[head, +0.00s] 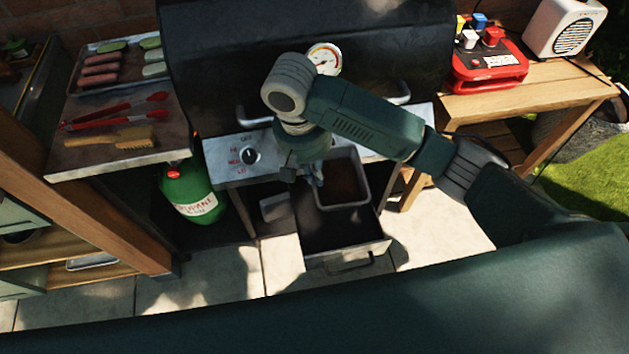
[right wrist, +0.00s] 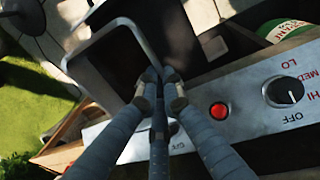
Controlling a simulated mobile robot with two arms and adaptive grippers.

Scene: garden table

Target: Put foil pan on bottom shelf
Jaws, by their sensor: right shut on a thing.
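The foil pan (head: 364,190) is a silver, rectangular pan with a dark brown inside. It is over the pulled-out black drawer (head: 330,237) below the grill; I cannot tell whether it touches the drawer. My right gripper (head: 317,180) points down and is shut on the pan's left rim; my own wrist partly hides it. In the right wrist view, the fingertips (right wrist: 162,82) meet at the rim of the pan (right wrist: 92,44). A wooden unit at the left has a low shelf (head: 100,274) with a silver tray on it. My left gripper is out of view.
The grill's control panel (head: 222,160) is close behind my right gripper. A green propane tank (head: 190,195) stands left of the drawer. A side shelf (head: 85,150) holds food and tongs. A wooden table (head: 545,88) carries a red caddy (head: 485,68). Paving in front is clear.

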